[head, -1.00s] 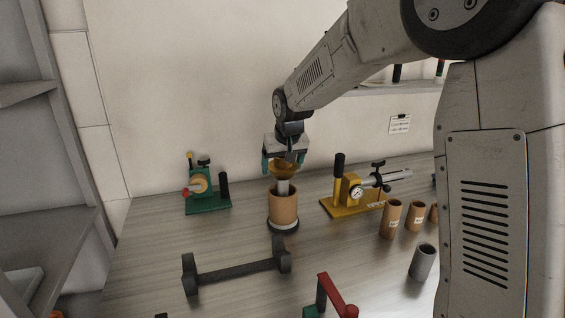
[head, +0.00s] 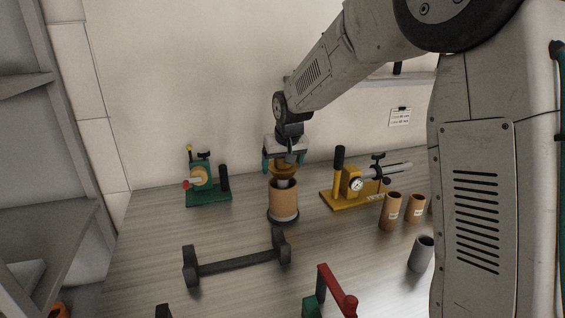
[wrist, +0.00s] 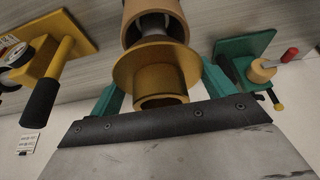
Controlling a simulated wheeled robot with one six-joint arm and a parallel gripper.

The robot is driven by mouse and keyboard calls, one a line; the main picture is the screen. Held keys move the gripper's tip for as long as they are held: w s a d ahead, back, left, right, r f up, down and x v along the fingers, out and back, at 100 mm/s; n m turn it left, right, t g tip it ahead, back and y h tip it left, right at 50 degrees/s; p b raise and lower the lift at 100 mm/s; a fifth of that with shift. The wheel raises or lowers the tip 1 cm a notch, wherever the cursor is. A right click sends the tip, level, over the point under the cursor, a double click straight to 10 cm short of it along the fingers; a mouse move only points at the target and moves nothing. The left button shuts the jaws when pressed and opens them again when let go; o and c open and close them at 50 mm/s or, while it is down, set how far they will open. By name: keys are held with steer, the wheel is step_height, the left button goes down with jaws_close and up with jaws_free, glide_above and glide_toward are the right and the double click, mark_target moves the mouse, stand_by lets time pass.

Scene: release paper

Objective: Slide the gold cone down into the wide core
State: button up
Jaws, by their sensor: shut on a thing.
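The gold cone (head: 283,170) is held in my gripper (head: 284,164), with a teal finger on each side of it. In the wrist view the cone (wrist: 158,75) shows its round flange and hollow end between the fingers (wrist: 160,88). The wide core (head: 283,200) is a tan tube standing upright on a dark round base, directly below the cone. A grey post rises out of the core and reaches up to the cone. In the wrist view the core (wrist: 133,12) lies just past the cone, with a gap between them bridged by the post (wrist: 153,24).
A green fixture (head: 208,190) stands to the left and a yellow fixture with a dial (head: 355,190) to the right. Several tan tubes (head: 390,211) and a grey tube (head: 421,253) stand further right. A dark bar stand (head: 237,263) and a red-handled piece (head: 335,290) are in front.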

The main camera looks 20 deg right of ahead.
steer(key=shift+f, duration=1.95)
steer(key=shift+r, duration=4.5)
steer(key=shift+f, duration=3.3)
